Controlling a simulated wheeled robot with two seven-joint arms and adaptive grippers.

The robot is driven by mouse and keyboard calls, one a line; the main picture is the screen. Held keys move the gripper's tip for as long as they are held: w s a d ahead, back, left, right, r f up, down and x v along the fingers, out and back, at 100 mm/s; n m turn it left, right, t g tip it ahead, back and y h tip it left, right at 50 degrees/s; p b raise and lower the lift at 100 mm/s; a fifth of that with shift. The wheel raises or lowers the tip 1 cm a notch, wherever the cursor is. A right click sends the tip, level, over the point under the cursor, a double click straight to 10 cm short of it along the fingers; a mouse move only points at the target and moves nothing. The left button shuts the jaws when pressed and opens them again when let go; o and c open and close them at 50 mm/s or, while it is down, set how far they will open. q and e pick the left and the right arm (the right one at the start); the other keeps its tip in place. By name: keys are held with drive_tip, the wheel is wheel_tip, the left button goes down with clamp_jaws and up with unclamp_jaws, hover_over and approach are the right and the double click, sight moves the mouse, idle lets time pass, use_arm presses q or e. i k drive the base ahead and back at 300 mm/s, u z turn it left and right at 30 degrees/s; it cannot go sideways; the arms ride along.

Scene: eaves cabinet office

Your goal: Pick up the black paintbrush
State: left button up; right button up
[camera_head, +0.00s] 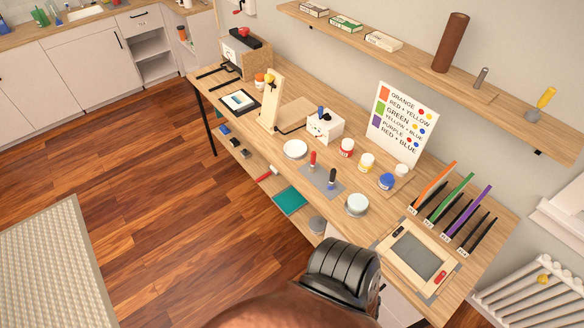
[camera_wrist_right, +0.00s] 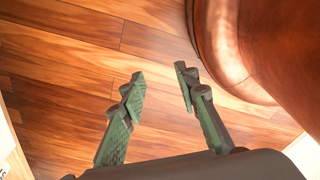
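Several thin black sticks that look like brushes lean in a row at the right end of the table in the head view, among orange, green and purple ones; one black one (camera_head: 480,235) is at the front right. I cannot tell which is the black paintbrush. My right gripper (camera_wrist_right: 159,78) is open and empty above the wood floor in the wrist view. My left gripper is not in view.
The long wooden table (camera_head: 285,98) holds paint jars, a white dish (camera_head: 296,149), a colour chart (camera_head: 402,121) and a framed grey panel (camera_head: 417,256) before the brushes. A shelf (camera_head: 420,61) hangs above. A radiator (camera_head: 535,295) stands at right.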

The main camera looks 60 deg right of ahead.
sight(331, 184)
drive_tip(key=i, duration=1.3)
drive_tip(key=z, duration=2.9)
drive_tip(key=i, duration=0.5)
drive_tip(key=u, duration=0.1)
